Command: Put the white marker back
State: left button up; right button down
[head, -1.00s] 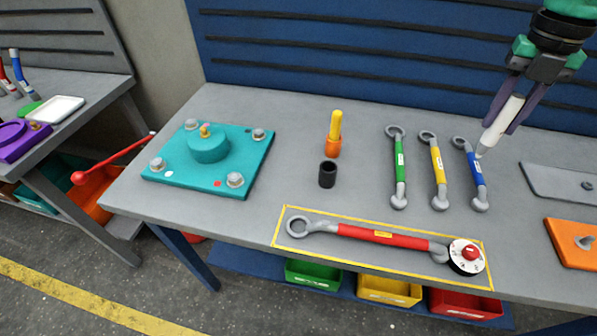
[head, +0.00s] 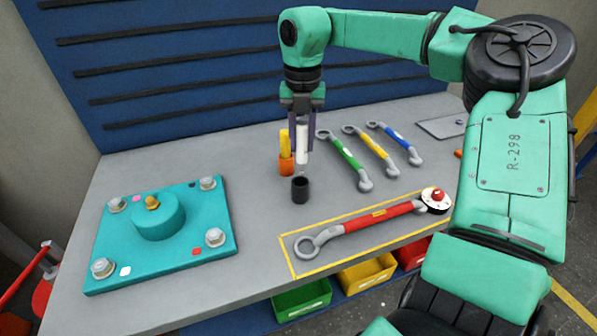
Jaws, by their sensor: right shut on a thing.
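My right gripper (head: 302,128) is shut on the white marker (head: 302,150), with its purple fingers on either side. The marker points down, roughly upright. Its lower end shows just above the open top of the black cup-shaped holder (head: 300,191), with a small gap between them in the picture. The depth offset between marker and holder is hard to tell. The holder stands upright and looks empty from here. My left gripper is not in view.
A yellow marker stands in an orange holder (head: 286,167) close beside, to the left. Green (head: 346,153), yellow (head: 370,149) and blue (head: 396,140) links lie to the right. A red link (head: 370,219) lies in front inside a yellow outline. A teal plate (head: 110,265) with bolts sits left.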

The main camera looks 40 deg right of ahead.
aim_at(301, 124)
notch_tip(301, 124, down, 8)
jog(key=shift+a+r+p, duration=0.1)
jog(key=shift+r+p, duration=0.15)
jog(key=shift+p, duration=0.15)
jog(key=shift+f, duration=0.35)
jog(key=c, duration=0.6)
grip_release()
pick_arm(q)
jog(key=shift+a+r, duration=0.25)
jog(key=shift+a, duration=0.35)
pick_arm(e)
jog(key=shift+r, duration=0.3)
notch_tip(301, 124, up, 12)
jog(key=shift+f+b, duration=0.1)
jog(key=shift+b, duration=0.35)
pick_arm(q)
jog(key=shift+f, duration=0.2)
